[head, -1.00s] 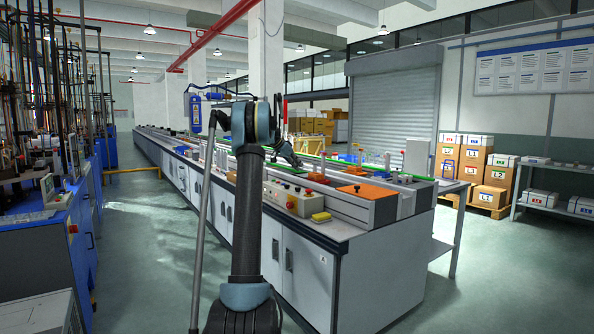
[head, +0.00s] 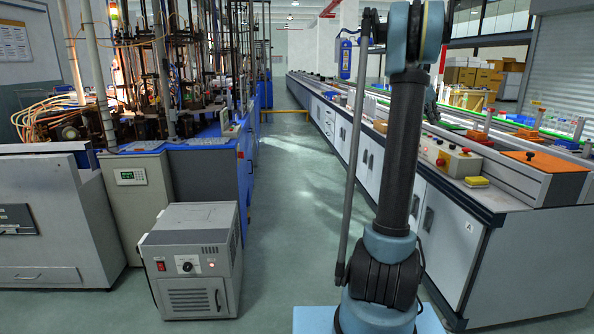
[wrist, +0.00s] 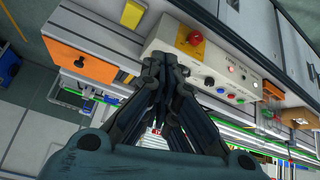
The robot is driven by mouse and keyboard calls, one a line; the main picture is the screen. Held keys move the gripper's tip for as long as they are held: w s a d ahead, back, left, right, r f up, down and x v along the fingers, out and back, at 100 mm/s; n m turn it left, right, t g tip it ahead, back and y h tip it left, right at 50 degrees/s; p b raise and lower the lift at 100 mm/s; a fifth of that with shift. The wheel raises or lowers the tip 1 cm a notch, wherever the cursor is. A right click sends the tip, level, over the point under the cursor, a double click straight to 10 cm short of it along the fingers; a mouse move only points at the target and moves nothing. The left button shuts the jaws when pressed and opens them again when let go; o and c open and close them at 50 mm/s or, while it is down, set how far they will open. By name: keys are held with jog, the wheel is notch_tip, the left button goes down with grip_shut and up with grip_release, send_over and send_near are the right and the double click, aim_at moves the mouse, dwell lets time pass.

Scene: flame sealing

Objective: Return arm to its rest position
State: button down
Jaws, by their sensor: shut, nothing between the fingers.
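My arm stands upright in the right half of the head view, its lower joint low in the picture and its elbow at the top edge. My gripper (wrist: 166,62) points in the wrist view toward a control panel (wrist: 205,65) with a red knob and several coloured buttons. Its dark fingers are closed together with nothing between them. In the head view the gripper (head: 431,104) is partly hidden behind my arm, over the long workbench line. The same control panel (head: 447,156) sits on the near end of the bench, right of my arm.
The long bench (head: 450,236) runs back on the right, with a yellow block (head: 477,181) and an orange plate (head: 545,161) on it. A grey box unit (head: 191,262) stands on the floor at left, near blue-framed machinery (head: 208,165). A clear floor aisle (head: 292,215) lies between.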

jog(key=s+a+f+n+t+y, duration=0.1)
jog(key=s+a+f+n+y, duration=0.2)
jog(key=s+a, duration=0.85)
jog(key=s+a+f+n, duration=0.3)
jog(key=s+a+f, duration=0.1)
jog(key=s+a, duration=0.75)
jog(key=s+a+f+n+y, duration=0.2)
jog(key=s+a+f+n, duration=0.1)
jog(key=s+a+f, duration=0.4)
jog(key=s+a+f+n+y, duration=0.2)
jog(key=s+a+f+n, duration=0.2)
jog(key=s+a+f, duration=0.4)
jog(key=s+f, duration=0.6)
jog(key=s, duration=0.2)
jog(key=shift+s+a+n, duration=0.15)
jog(key=shift+s+n, duration=0.15)
jog(key=shift+s, duration=0.1)
